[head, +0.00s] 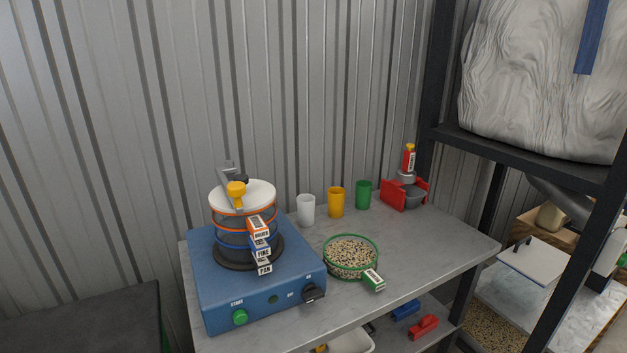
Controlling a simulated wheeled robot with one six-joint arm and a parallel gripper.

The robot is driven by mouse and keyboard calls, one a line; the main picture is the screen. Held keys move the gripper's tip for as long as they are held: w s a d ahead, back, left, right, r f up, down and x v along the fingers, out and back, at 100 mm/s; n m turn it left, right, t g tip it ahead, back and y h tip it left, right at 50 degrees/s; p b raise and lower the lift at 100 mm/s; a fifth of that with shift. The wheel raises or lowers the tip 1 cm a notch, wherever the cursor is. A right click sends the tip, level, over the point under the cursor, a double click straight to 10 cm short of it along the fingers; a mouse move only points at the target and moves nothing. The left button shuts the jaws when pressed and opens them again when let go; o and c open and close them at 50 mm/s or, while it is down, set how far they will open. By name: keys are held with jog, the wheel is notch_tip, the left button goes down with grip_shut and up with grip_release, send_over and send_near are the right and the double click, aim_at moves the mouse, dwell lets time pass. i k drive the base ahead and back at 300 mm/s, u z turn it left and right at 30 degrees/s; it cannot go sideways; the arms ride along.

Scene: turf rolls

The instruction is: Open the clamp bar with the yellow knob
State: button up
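The yellow knob (236,188) sits above the white lid (262,192) of a sieve stack. A grey clamp bar (226,172) runs from the knob toward the back left of the lid. I cannot tell from this view whether the bar is latched down. A small dark knob or part (241,179) shows just behind the yellow knob. The stack (231,228) has orange and blue rings and tags, one reading FINE and one PAN. It stands on a blue shaker base (215,280) with a green START button (240,317). My gripper is not in view.
A green-rimmed sieve of grain (351,256) stands right of the shaker. White (306,210), yellow (336,202) and green (363,194) cups line the back. A red-sided holder (404,194) is farther right. A dark shelf frame (560,160) bounds the right side.

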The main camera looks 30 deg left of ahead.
aim_at(234, 190)
jog(key=z, duration=0.8)
jog(key=i, duration=0.35)
jog(key=u, duration=2.65)
jog(key=i, duration=0.5)
jog(key=z, duration=0.05)
